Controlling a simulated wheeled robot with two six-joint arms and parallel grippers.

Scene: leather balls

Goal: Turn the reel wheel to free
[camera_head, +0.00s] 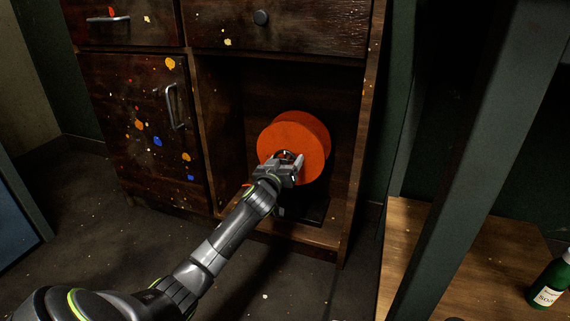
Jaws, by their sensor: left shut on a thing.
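The orange reel wheel (300,139) stands upright in the open bay of a dark wooden cabinet, on a dark base (310,212). My left gripper (289,158) reaches in from the lower left and is at the front face of the wheel, near its centre. It is shut on the middle part of the wheel; its fingers and wrist hide most of that part. My right gripper is not in view.
The paint-spotted cabinet (204,140) has a handled door (135,125) left of the bay and drawers (280,22) above. A grey-green post (485,160), a wooden surface (480,270) and a green bottle (552,280) are at right. The dark floor (90,230) in front looks mostly clear.

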